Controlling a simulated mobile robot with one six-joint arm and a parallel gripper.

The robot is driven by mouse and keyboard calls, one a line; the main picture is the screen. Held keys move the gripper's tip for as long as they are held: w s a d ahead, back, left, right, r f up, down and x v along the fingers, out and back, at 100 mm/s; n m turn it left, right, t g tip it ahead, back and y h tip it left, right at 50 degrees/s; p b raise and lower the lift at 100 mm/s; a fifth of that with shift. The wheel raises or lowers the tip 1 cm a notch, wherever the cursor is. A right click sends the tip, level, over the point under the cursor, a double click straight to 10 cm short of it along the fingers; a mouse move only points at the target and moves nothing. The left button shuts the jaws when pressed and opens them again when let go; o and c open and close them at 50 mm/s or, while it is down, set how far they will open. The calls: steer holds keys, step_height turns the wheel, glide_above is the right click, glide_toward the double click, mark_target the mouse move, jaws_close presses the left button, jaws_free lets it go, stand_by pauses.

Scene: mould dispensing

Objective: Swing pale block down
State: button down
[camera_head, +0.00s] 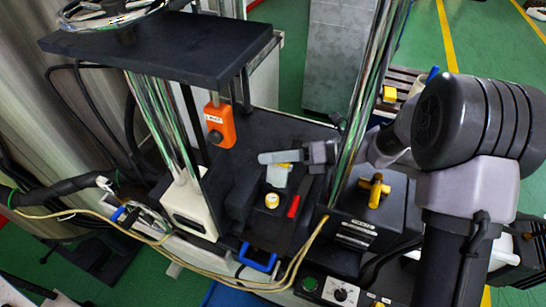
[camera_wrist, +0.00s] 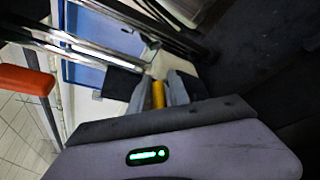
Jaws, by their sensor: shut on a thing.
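The pale block (camera_head: 277,178) stands on the black machine bed in the head view, with a small yellow part (camera_head: 285,166) at its top. My gripper (camera_head: 268,158) reaches in from the right, its grey fingers over the top of the block. In the wrist view my gripper (camera_wrist: 158,94) is closed on the yellow part (camera_wrist: 158,96), with one finger on each side. A pale surface (camera_wrist: 162,65) shows just beyond the fingertips. The fingers hide part of the block's top, and its lower joint is not clear.
A round yellow-topped piece (camera_head: 271,200) and a red handle (camera_head: 294,206) lie close in front. An orange control box (camera_head: 219,124) hangs at the left. Bright upright rods (camera_head: 372,85) stand at the right, near my arm. A yellow valve handle (camera_head: 375,190) is further right.

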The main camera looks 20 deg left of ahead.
steer(key=shift+s+f, duration=0.1)
steer(key=shift+s, duration=0.1)
stand_by(0.6)
steer(key=shift+s+n+t, duration=0.3)
steer(key=shift+s+n, duration=0.15)
steer(key=shift+n, duration=0.05)
steer(key=c, duration=1.4)
jaws_free()
steer(key=shift+o, duration=0.2)
steer(key=shift+w, duration=0.1)
